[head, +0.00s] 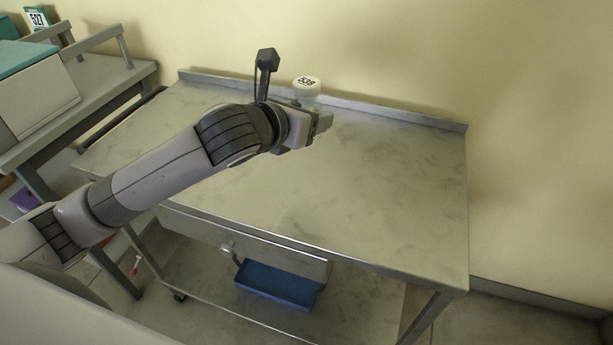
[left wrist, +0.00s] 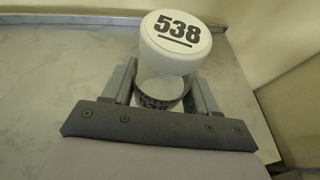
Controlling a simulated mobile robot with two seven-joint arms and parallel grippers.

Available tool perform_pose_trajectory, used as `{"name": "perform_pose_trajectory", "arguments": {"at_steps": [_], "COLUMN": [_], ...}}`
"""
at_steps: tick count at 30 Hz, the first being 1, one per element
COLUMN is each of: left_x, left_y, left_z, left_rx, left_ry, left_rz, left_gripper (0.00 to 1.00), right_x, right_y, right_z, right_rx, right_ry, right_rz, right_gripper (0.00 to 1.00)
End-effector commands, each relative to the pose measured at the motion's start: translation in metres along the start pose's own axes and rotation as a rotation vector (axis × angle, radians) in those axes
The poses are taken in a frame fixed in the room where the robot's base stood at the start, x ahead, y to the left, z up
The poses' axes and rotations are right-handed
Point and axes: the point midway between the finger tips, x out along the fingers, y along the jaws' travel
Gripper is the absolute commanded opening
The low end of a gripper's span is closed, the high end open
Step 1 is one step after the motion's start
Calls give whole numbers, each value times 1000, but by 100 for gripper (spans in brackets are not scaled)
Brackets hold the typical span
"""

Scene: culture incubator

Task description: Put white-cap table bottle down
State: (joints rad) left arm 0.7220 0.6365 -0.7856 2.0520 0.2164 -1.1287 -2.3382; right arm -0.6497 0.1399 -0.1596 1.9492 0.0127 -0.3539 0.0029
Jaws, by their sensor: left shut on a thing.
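The white-cap bottle (head: 307,86) has a round cap marked 538. In the left wrist view the same bottle (left wrist: 175,42) stands between the fingers, its cap above them and its clear body partly hidden by the gripper. My left gripper (head: 318,119) is shut on the bottle's body near the back edge of the metal table (head: 390,190). The bottle looks about upright. I cannot tell whether its base touches the table top. My right gripper is in neither view.
The table top is bare, with wide free room to the right and front. A low raised lip (head: 400,115) runs along its back by the wall. Another bench (head: 100,90) stands at left.

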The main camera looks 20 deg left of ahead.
Motion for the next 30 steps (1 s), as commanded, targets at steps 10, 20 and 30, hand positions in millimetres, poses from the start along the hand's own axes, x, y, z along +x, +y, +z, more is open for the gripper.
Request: {"name": "perform_pose_trajectory", "arguments": {"at_steps": [10, 20, 30], "left_x": [31, 42, 51], "left_y": [0, -1, 0], "left_z": [-75, -102, -121], "left_rx": [-1, -1, 1], "left_ry": [-1, 1, -4], "left_rz": [0, -1, -1], "left_gripper": [25, 25, 25], "right_x": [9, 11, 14], "right_y": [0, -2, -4], "right_z": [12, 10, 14], "right_rx": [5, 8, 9], "right_ry": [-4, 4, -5], "right_rz": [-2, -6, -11], "right_gripper": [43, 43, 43]}}
